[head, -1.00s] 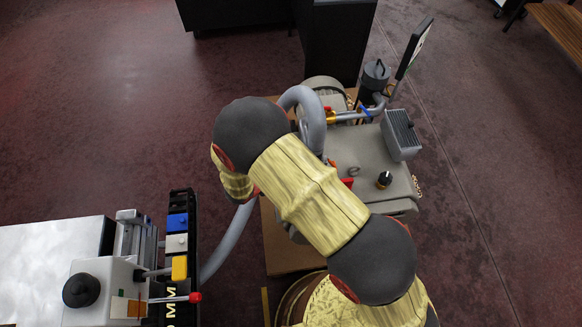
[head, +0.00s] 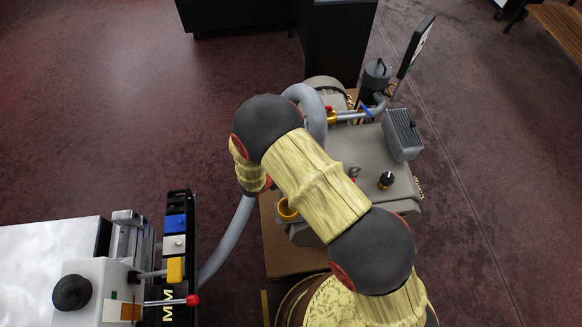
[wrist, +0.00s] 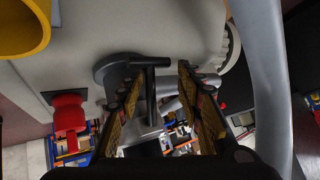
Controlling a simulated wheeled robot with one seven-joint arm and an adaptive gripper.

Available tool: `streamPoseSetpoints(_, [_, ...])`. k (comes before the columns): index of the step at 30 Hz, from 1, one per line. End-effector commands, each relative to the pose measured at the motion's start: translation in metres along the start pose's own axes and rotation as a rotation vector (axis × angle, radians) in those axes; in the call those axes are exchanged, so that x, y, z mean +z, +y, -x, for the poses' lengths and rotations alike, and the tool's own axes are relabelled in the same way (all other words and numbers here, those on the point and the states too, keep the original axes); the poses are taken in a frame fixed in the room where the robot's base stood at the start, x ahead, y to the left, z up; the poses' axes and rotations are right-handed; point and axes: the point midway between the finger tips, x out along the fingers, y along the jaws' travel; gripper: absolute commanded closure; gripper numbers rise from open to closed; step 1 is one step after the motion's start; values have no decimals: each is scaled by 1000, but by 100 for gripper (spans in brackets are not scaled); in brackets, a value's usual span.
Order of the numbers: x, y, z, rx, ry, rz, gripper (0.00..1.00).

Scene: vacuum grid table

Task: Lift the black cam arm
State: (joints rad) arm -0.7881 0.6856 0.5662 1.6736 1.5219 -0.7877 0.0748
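In the wrist view a dark grey to black cam arm (wrist: 150,63), a round hub with a bar and a pin hanging down, sits on the pale grey body. My gripper (wrist: 160,75) is open. Its two gold-and-black fingers point at the cam arm, with the pin in the gap between them as seen; the left finger overlaps the hub's lower edge. I cannot tell whether a finger touches it. In the head view my arm hides my gripper, and I cannot make out the cam arm there.
In the wrist view a red knob (wrist: 68,115) and a yellow ring (wrist: 20,28) are at left, a grey hose (wrist: 265,70) at right. In the head view the grey machine (head: 345,140) stands behind my arm; a white-topped table (head: 45,255) is lower left. Open floor lies between.

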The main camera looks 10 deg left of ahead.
Motion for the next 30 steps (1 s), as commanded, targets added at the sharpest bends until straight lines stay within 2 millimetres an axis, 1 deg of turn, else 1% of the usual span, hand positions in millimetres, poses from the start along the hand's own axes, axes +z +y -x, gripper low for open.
streamPoseSetpoints(2, [0, 0, 0, 0, 0, 0, 70])
streamPoseSetpoints(18, [0, 0, 0, 1, 0, 1, 100])
streamPoseSetpoints(30, [0, 1, 0, 1, 0, 2, 100])
